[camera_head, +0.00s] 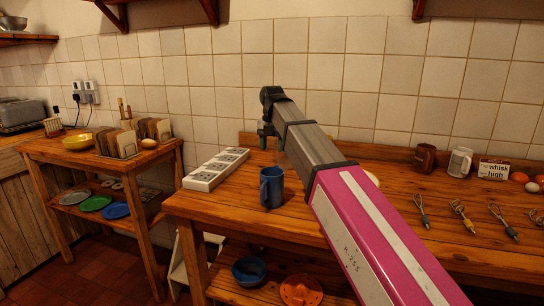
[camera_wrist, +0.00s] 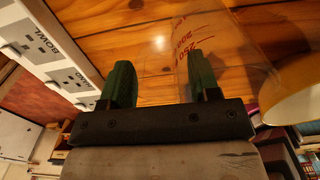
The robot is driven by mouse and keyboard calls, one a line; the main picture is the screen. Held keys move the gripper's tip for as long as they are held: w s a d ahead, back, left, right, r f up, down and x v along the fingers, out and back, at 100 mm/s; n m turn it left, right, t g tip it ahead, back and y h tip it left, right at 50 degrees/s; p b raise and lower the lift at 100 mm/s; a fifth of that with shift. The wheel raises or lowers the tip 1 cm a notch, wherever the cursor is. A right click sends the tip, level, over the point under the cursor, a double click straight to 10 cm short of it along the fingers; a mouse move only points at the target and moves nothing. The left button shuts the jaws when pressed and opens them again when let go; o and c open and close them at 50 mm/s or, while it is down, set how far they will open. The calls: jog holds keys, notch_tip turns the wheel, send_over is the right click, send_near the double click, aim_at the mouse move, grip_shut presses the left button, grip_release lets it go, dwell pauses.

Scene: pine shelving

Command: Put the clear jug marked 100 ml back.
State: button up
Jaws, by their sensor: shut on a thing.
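My gripper (camera_head: 266,132) is at the end of the arm, above the back of the wooden worktop, beside the white labelled panel. In the wrist view its two green fingers (camera_wrist: 159,72) stand apart, with the right finger against a clear jug (camera_wrist: 228,48) with red markings. The gripper is shut on this jug; how the jug sits between the fingers is hard to see. In the head view I cannot make out the held jug. Another clear, jug-like vessel (camera_head: 460,162) stands at the worktop's back right.
The white panel (camera_head: 216,170) lies left, one part marked BOWL in the wrist view (camera_wrist: 45,45). A blue mug (camera_head: 271,188) stands near the front edge. A brown jug (camera_head: 425,157), whisks (camera_head: 462,215) and a "whisk high" card (camera_head: 494,170) are right. My arm hides the middle.

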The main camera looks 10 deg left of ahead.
jog(key=shift+f, duration=1.95)
jog(key=shift+f, duration=0.1)
jog(key=o, duration=1.3)
notch_tip(320, 180, up, 12)
jog(key=shift+r, duration=0.15)
